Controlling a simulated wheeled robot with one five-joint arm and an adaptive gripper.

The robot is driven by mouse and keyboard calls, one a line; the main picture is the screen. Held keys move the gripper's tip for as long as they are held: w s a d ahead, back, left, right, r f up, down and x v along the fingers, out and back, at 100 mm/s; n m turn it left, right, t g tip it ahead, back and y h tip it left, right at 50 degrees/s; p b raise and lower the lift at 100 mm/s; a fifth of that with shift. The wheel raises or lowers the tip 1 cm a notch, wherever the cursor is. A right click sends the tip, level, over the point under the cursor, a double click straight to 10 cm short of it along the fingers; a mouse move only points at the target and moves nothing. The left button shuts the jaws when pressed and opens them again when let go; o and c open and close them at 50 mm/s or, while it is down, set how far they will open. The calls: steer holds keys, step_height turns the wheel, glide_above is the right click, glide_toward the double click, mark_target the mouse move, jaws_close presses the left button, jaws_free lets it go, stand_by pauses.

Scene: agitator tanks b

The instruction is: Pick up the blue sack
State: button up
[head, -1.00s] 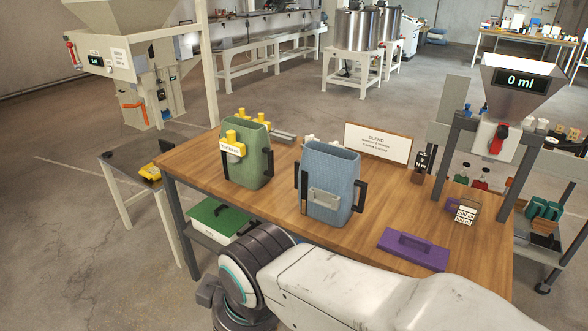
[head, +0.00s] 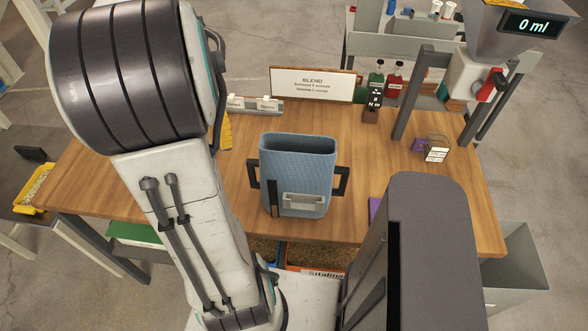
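The blue sack (head: 297,165) stands upright and open at the top on the wooden table (head: 407,155). It has a dark handle on each side and a grey plate low on its front. My arm passes to the left of the sack in the picture, apart from it as far as I can see. My gripper is outside the picture, so I cannot see its fingers.
A BLEND sign (head: 313,84) stands behind the sack. A hopper stand (head: 475,85) reading 0 ml is at the right. A purple item (head: 375,210) is mostly hidden at the front right. The tabletop right of the sack is largely clear.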

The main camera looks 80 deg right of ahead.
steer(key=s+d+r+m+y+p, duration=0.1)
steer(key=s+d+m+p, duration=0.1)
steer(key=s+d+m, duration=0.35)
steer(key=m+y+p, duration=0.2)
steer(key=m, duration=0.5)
glide_above(295, 156)
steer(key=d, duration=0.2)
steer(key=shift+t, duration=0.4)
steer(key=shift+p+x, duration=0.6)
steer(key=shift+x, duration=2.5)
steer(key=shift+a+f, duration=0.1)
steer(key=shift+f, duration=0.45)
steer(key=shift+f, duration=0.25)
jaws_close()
